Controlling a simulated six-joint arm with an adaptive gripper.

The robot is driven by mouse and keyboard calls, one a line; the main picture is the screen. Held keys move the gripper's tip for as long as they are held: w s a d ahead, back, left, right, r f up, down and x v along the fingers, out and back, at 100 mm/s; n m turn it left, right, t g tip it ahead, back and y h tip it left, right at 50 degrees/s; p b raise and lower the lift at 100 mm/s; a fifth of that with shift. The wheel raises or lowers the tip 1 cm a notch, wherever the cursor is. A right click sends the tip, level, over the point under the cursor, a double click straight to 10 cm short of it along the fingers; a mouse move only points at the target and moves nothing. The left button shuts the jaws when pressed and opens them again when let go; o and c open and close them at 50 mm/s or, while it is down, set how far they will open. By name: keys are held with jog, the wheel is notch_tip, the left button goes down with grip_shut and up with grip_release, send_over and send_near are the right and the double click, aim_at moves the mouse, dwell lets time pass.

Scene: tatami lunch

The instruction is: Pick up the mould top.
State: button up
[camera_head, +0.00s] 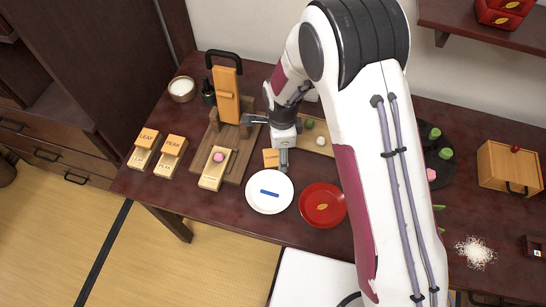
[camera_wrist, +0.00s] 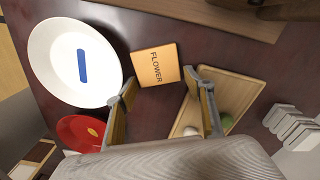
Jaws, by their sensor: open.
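The mould top, a small orange-brown wooden block marked FLOWER, lies flat on the dark table, next to the white plate; it shows in the wrist view (camera_wrist: 157,66) and partly beside my gripper in the head view (camera_head: 271,158). My gripper (camera_wrist: 166,93) is open and empty, its fingers spread on either side of the line toward the block and apart from it. In the head view my gripper (camera_head: 269,141) hangs just above and beside the block. A light wooden mould base (camera_head: 211,182) with a pink ball in it stands to the left.
The white plate (camera_head: 287,204) holds a blue stick; a red plate (camera_head: 308,216) is beside it. A wooden tray (camera_head: 326,150) with green and white balls lies close on the right. LEAF (camera_head: 148,137) and PEAK (camera_head: 174,145) moulds stand left. A wooden press (camera_head: 227,95) stands behind.

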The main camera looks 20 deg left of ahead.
jog(key=c, duration=0.8)
jog(key=shift+r, duration=0.15)
jog(key=shift+r, duration=4.85)
